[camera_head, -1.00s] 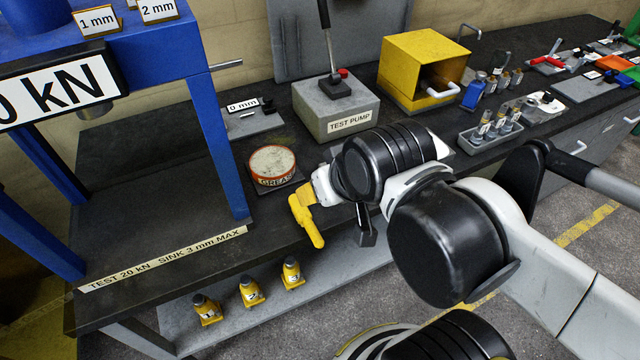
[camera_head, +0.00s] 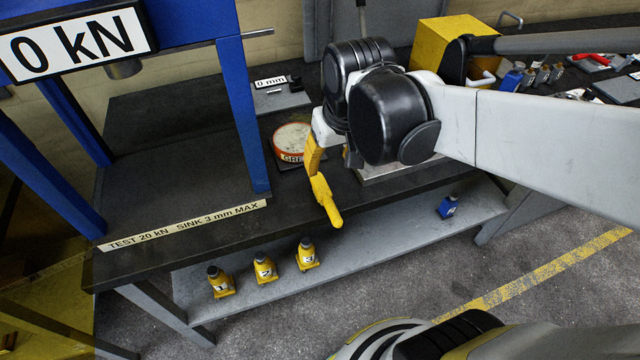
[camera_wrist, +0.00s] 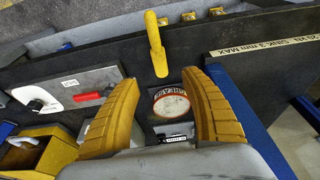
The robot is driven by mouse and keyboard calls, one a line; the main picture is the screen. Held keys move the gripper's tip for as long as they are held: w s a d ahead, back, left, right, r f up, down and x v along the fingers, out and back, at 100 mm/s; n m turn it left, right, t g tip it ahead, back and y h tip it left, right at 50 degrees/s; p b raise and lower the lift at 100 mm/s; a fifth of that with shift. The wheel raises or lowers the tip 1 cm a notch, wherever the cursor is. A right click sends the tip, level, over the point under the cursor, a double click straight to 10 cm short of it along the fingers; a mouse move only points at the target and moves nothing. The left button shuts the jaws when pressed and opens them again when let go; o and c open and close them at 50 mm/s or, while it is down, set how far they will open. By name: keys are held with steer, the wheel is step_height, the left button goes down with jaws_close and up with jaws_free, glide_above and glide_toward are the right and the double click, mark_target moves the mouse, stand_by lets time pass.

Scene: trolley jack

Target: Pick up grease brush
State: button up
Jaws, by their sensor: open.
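The grease brush appears as a yellow handle (camera_head: 326,202) at the front edge of the dark bench, reaching out past the edge over the lower shelf. In the wrist view, the handle (camera_wrist: 156,45) lies beyond my fingertips, roughly in line with the gap between them. Its bristle end cannot be made out. My gripper (camera_head: 315,166) is open, its yellow fingers apart (camera_wrist: 157,78) with nothing between them. In the head view one finger partly overlaps the handle, and I cannot tell if they touch. The red grease tin (camera_head: 290,156) stands on the bench behind.
A blue press frame (camera_head: 243,115) rises left of the tin. The test pump is mostly hidden behind my arm. A yellow box (camera_head: 440,42) stands at the back right. Several small yellow jacks (camera_head: 264,269) and a blue bottle (camera_head: 448,206) stand on the lower shelf (camera_head: 370,240).

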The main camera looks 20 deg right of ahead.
mark_target(323, 189)
steer(key=w+f+g, duration=0.1)
steer(key=w+f, duration=0.1)
steer(key=w+f+g, duration=0.2)
steer(key=w+f, duration=0.1)
steer(key=shift+a+f+p, duration=0.15)
steer(key=shift+a+p, duration=0.05)
steer(key=shift+p, duration=0.15)
steer(key=shift+f, duration=0.3)
step_height(323, 189, down, 6)
steer(key=shift+w+r+b, duration=0.1)
steer(key=shift+b, duration=0.9)
steer(key=shift+d+f+b, duration=0.2)
steer(key=shift+f+b, duration=0.5)
steer(key=shift+f, duration=0.7)
steer(key=shift+d+f+b, duration=0.15)
steer(key=shift+f+b, duration=0.55)
steer(key=shift+f, duration=0.65)
steer(key=shift+r, duration=0.1)
jaws_close()
